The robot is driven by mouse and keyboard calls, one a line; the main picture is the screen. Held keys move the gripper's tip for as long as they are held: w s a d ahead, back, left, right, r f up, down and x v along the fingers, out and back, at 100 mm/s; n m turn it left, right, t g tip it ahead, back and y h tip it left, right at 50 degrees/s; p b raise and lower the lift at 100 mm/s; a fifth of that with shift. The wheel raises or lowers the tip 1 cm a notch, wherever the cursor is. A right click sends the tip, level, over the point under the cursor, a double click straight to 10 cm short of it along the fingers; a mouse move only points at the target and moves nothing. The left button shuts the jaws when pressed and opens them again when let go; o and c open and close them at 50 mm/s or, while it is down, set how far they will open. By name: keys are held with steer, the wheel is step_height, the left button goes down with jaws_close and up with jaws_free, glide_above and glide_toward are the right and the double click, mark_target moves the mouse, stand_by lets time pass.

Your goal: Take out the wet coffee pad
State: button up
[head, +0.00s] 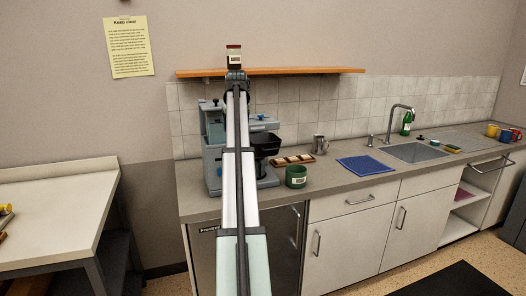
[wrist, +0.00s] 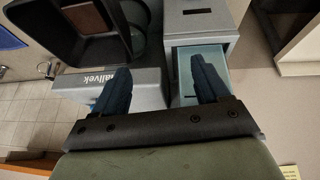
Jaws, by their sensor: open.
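The blue-grey coffee machine (head: 214,128) stands on the counter, partly hidden behind my arm. Its black basket (head: 265,139) shows at its right side. In the wrist view I look down on the machine (wrist: 145,88) and into the basket (wrist: 55,40). A brown, square-looking thing (wrist: 88,18) lies in the basket; I cannot tell for sure whether it is the coffee pad. My gripper (wrist: 161,80) is open and empty, its two dark fingers apart over the machine's edge, with the basket ahead to the left. In the head view its fingers are not clear.
A teal-lined open compartment (wrist: 203,62) lies near the right finger. A shelf (head: 310,71) with a jar (head: 234,57) is close behind my arm's end. A green cup (head: 296,177), a wooden tray (head: 293,160), a metal jug (head: 320,145) and a blue mat (head: 364,166) stand right of the machine.

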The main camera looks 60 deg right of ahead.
steer(key=s+d+r+y, duration=0.1)
steer(key=s+d, duration=0.1)
steer(key=s, duration=0.4)
steer(key=s+d+r, duration=0.2)
steer(key=s, duration=0.4)
steer(key=shift+m, duration=0.3)
steer(key=x, duration=1.4)
steer(key=shift+s+a+f, duration=0.1)
steer(key=shift+s, duration=0.05)
steer(key=c, duration=0.8)
